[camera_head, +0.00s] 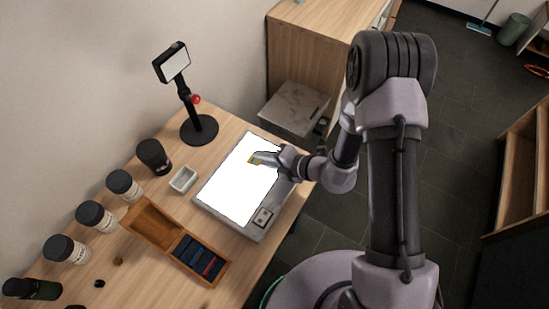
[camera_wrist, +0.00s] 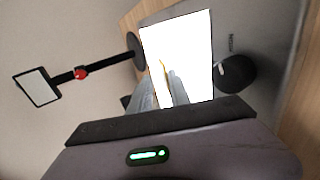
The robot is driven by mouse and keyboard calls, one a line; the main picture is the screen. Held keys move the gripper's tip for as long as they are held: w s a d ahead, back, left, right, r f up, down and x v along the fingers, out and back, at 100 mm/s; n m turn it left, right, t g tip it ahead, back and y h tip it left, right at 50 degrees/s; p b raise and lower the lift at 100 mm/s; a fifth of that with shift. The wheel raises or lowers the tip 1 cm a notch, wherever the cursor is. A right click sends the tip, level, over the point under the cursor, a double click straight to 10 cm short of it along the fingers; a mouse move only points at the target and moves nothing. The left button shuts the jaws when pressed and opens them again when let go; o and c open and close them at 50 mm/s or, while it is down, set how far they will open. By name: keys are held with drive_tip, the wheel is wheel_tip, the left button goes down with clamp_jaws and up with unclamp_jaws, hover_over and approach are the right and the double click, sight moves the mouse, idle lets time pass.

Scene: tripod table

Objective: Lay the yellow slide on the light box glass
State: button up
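The light box (camera_head: 263,216) lies on the wooden table with its white glass (camera_head: 236,186) brightly lit. My gripper (camera_head: 256,160) is over the upper right part of the glass. A small yellow slide (camera_head: 252,161) shows at its fingertips. In the wrist view my gripper (camera_wrist: 167,76) points at the lit glass (camera_wrist: 184,40), and a thin yellow edge of the slide (camera_wrist: 162,67) shows between the fingers. The fingers look closed on the slide. I cannot tell whether the slide touches the glass.
A black stand with a tilted screen (camera_head: 173,64) is behind the light box. A small white dish (camera_head: 183,179), a wooden slide box (camera_head: 153,222) and several dark-lidded canisters (camera_head: 124,184) stand to the left. A control knob (camera_wrist: 236,74) sits beside the glass.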

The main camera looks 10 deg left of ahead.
drive_tip(key=shift+d, duration=0.1)
drive_tip(key=p+v, duration=0.5)
drive_tip(key=v, duration=1.2)
drive_tip(key=shift+d+r, duration=0.1)
